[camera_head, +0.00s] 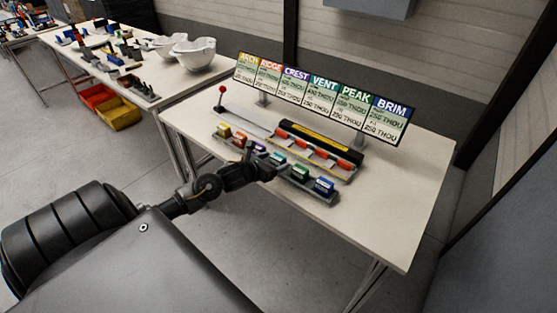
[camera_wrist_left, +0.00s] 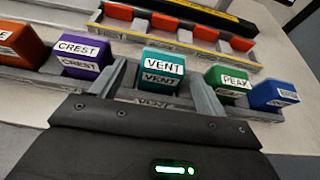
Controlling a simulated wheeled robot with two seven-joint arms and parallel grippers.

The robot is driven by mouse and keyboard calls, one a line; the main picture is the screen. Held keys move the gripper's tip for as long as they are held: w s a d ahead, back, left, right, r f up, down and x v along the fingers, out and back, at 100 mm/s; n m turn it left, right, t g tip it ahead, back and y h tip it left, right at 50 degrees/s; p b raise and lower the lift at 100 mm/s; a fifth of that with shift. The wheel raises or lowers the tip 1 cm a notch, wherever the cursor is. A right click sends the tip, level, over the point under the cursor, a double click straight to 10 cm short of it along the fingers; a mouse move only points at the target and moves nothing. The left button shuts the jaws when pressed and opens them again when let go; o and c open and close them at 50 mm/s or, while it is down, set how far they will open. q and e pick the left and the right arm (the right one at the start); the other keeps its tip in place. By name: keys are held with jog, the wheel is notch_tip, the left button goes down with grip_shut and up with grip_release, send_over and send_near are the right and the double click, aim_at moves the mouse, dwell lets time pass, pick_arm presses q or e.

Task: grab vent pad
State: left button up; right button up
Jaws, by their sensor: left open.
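The vent pad (camera_wrist_left: 163,66) is a teal block with white VENT labels. It sits upright in a grey slotted rack (camera_wrist_left: 68,84), and in the head view the teal block (camera_head: 277,158) shows just beyond my left gripper (camera_head: 266,168). In the left wrist view my left gripper (camera_wrist_left: 160,84) is open, with one finger on each side of the vent pad and visible gaps between. The purple CREST pad (camera_wrist_left: 82,54) is to its left and the green PEAK pad (camera_wrist_left: 229,84) to its right. My right gripper is not in view.
A blue pad (camera_head: 324,185) ends the rack's right side. Behind it is a black-and-yellow fixture (camera_head: 318,139) with several orange blocks. A label sign board (camera_head: 318,93) stands at the back. The table's right part is clear. White helmet shells (camera_head: 193,53) lie on another table.

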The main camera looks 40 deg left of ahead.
aim_at(281, 157)
pick_arm(q)
jog(key=shift+w, duration=0.1)
jog(key=x, duration=0.1)
jog(key=p+x, duration=0.1)
jog(key=x, duration=0.2)
jog(key=shift+w+d+r+p, duration=0.1)
jog(key=shift+w+r+p, duration=0.15)
jog(key=shift+p, duration=0.15)
jog(key=shift+w+f, duration=0.25)
jog(key=shift+w, duration=0.05)
jog(key=c, duration=1.1)
jog(key=shift+o, duration=0.2)
jog(key=shift+r, duration=0.1)
